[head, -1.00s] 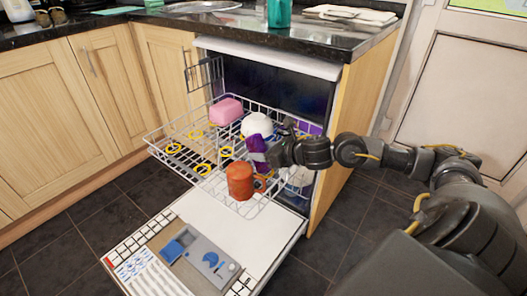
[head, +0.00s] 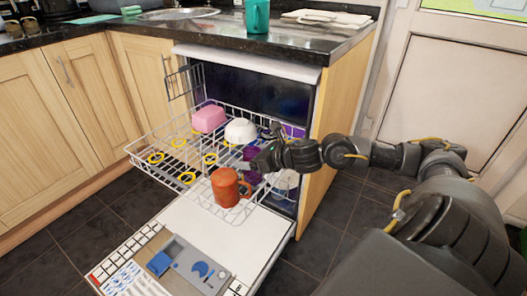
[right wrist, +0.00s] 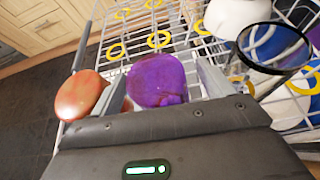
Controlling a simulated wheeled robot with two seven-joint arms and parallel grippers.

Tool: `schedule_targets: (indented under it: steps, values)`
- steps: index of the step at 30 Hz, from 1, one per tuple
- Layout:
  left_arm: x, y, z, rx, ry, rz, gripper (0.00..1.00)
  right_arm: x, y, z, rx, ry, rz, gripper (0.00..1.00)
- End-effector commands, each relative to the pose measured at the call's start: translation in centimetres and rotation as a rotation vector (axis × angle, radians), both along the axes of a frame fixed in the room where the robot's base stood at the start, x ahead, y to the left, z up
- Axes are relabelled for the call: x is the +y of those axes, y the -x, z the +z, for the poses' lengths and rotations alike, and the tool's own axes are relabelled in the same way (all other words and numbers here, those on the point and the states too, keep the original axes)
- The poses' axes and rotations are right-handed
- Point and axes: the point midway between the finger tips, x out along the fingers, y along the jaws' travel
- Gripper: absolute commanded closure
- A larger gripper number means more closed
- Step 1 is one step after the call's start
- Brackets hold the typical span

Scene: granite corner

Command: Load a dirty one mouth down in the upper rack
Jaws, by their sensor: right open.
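A purple cup (head: 251,160) is in the pulled-out upper rack (head: 150,150), partly behind my right gripper (head: 262,163). In the right wrist view the purple cup (right wrist: 157,80) shows a round closed end and no opening, which looks like mouth down. The open fingers of my right gripper (right wrist: 160,84) are on either side of it; I cannot tell if they touch it. An orange mug (head: 226,187) stands at the rack's front right corner, with its closed end up in the wrist view (right wrist: 82,95). My left gripper is not in view.
A pink container (head: 208,118) and a white bowl (head: 240,131) sit farther back in the rack. The open dishwasher door (head: 235,240) lies below. A teal cup (head: 257,15) stands on the counter.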

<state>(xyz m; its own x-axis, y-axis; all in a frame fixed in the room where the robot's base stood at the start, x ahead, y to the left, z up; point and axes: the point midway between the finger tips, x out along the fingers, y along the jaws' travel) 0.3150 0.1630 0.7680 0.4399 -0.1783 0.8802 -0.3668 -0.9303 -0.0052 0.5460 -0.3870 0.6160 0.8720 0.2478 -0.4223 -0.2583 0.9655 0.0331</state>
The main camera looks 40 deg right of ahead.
Motion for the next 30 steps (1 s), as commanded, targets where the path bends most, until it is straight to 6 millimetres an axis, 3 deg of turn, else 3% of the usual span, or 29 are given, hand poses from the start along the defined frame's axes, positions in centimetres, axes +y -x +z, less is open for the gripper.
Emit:
schedule_targets:
  steps: [6, 12, 19, 30]
  values:
    - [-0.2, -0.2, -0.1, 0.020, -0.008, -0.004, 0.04, -1.0, 3.8, 1.6, 0.008, 0.008, 0.004, 0.20]
    - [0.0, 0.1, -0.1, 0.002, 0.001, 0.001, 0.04, -1.6, 6.1, 2.8, 0.006, 0.006, 0.005, 0.20]
    - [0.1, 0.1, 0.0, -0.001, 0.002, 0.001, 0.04, -2.1, 7.6, 3.6, 0.003, 0.003, 0.003, 0.20]
    - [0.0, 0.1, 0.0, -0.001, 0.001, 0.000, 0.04, -2.2, 8.1, 4.0, 0.000, -0.001, 0.000, 0.20]
